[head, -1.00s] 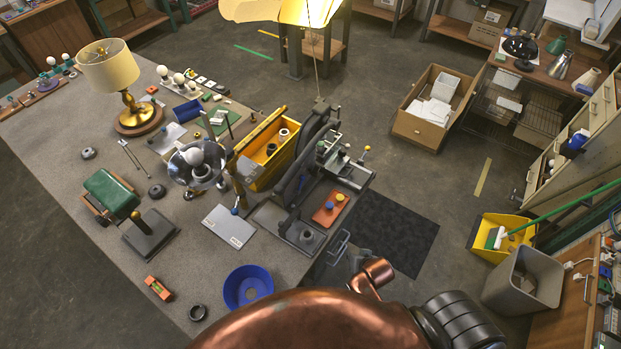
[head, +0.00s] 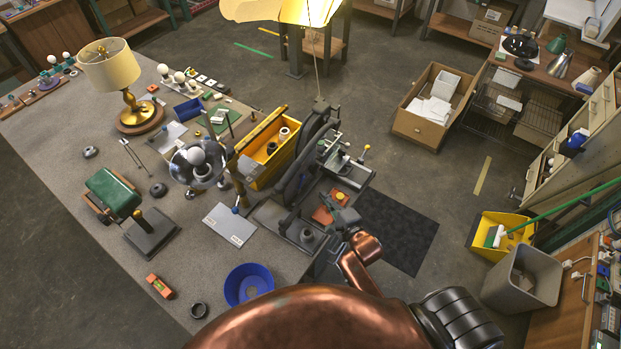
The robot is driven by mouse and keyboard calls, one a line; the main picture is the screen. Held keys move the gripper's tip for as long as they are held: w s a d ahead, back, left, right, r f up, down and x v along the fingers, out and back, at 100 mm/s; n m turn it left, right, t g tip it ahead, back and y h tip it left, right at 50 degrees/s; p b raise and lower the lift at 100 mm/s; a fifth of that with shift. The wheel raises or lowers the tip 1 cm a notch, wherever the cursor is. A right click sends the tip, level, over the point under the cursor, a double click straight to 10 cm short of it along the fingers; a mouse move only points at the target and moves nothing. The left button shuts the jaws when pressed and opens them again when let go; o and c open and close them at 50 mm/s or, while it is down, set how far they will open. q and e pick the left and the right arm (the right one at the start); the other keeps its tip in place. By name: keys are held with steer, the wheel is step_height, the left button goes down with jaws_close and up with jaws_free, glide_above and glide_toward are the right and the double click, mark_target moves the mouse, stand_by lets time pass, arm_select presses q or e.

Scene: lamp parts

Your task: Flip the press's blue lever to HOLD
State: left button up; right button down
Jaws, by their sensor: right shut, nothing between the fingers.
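The black press (head: 306,165) stands at the right edge of the grey workbench. An orange-red plate (head: 322,213) sits at its right side and carries a round yellow knob (head: 340,196). The blue piece on this plate is not visible now; my right gripper seems to cover it. My right gripper (head: 342,217) is shut and empty, over the plate's near end, just below the yellow knob. I cannot tell whether it touches anything. No HOLD marking is readable. My left gripper is not in view.
A yellow bin (head: 262,158) stands left of the press. A grey-white card (head: 229,225) with a blue-topped peg beside it and a blue bowl (head: 249,285) lie nearer on the bench. A dark mat (head: 398,230) covers the floor to the right.

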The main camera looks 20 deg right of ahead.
steer(key=shift+w+a+r+m+t, duration=0.15)
steer(key=shift+w+r+m+t, duration=0.2)
steer(key=shift+r+m, duration=0.15)
steer(key=shift+w, duration=0.1)
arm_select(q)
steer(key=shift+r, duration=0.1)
arm_select(e)
steer(key=w, duration=0.3)
steer(key=w+f, duration=0.1)
steer(key=w, duration=0.2)
steer(key=w+f, duration=0.1)
steer(key=w, duration=0.2)
steer(key=shift+w+a, duration=0.3)
steer(key=shift+w, duration=0.05)
steer(key=shift+a, duration=0.15)
